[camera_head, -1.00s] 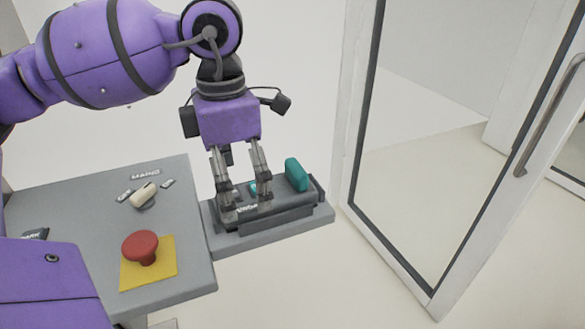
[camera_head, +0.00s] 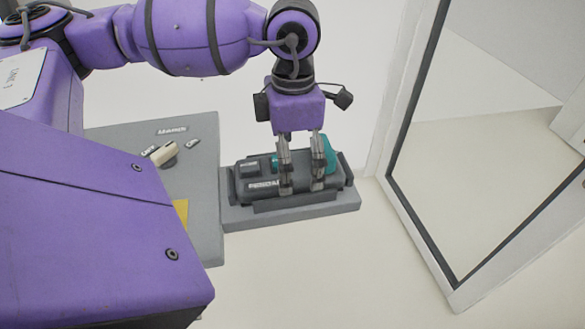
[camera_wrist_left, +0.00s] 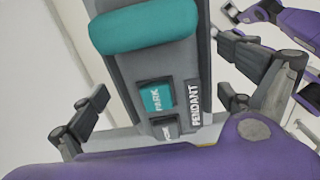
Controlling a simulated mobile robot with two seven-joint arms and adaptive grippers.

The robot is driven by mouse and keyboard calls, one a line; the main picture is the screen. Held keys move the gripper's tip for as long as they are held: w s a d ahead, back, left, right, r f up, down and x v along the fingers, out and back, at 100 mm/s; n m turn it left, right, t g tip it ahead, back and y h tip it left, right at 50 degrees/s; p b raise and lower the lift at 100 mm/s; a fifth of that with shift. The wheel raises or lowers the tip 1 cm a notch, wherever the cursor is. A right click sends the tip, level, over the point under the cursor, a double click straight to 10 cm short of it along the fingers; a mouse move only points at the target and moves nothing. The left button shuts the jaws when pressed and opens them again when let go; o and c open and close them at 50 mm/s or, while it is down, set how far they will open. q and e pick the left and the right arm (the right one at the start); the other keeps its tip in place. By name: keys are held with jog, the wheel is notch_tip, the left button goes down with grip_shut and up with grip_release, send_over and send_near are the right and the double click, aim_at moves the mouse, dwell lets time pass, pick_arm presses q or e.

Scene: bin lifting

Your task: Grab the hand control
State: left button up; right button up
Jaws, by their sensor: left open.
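The hand control (camera_head: 262,185) is a dark grey pendant with a teal grip at its right end and a "PENDANT" label. It lies in a dark holder on a grey side shelf (camera_head: 290,214). My left gripper (camera_head: 302,188) points down over it, fingers apart, in front of the middle and teal end in the head view. In the left wrist view the hand control (camera_wrist_left: 170,70) shows its teal bar and a teal "PARK" button, between the two open fingers (camera_wrist_left: 165,112). Whether the fingers touch it I cannot tell.
A grey panel (camera_head: 200,185) with a cream selector knob (camera_head: 163,154) stands left of the shelf. Part of a yellow plate (camera_head: 181,210) shows beside my purple body. A glass door (camera_head: 450,150) with a white frame stands to the right. The floor in front is clear.

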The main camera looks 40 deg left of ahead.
pick_arm(q)
jog(key=shift+f, duration=0.15)
jog(key=c, duration=1.9)
jog(key=shift+c, duration=0.7)
